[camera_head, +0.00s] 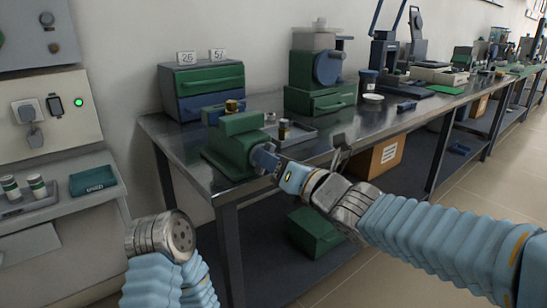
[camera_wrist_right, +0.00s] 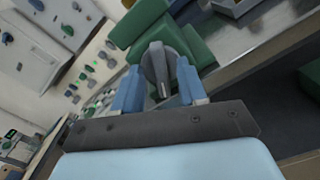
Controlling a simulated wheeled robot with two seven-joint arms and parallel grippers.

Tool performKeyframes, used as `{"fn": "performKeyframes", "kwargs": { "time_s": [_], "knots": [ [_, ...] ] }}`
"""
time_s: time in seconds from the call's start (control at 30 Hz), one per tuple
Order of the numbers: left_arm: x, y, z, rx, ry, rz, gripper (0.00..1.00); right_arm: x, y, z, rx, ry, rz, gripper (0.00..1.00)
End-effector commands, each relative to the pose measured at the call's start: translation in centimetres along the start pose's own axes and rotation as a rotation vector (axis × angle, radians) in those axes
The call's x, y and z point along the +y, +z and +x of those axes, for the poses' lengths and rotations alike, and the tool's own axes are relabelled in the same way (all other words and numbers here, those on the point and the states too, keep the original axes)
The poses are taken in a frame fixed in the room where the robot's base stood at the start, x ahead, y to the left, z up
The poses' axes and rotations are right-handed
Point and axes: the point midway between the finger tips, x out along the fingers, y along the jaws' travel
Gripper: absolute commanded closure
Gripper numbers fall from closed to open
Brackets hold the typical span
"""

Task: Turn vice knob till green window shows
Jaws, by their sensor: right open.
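The green vice (camera_head: 232,150) stands at the near left corner of the metal bench, with a small brass-coloured piece on top. Its dark grey knob (camera_wrist_right: 159,66) shows in the right wrist view, with a pale mark on its bar. I see no green window. My left arm's grey wrist is at the lower left; its fingers do not show.
Behind the vice stands a drawer cabinet (camera_head: 204,90) with number tags. A small tray (camera_head: 302,134) with a dark bottle is right of the vice. A green machine (camera_head: 318,72) is farther back. A cardboard box (camera_head: 374,160) sits below the bench.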

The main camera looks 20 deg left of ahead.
Motion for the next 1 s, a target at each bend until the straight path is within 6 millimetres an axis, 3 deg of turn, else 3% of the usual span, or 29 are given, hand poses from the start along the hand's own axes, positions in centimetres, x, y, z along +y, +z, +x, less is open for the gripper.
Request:
{"fn": "performKeyframes", "kwargs": {
  "time_s": [0.3,0.6,1.0],
  "knots": [
    [0.06,0.03,-0.03,-0.001,0.001,0.001,0.43,-0.05,-0.04,0.31,0.000,0.000,0.001,0.58],
    [0.06,0.03,-0.03,-0.001,0.001,0.001,0.43,-0.05,-0.05,0.29,0.000,0.000,0.001,1.00],
    [-0.22,-0.03,0.42,0.001,-0.001,-0.001,0.43,-0.19,-0.13,0.28,-0.001,-0.001,0.051,1.00]
  ]
}}
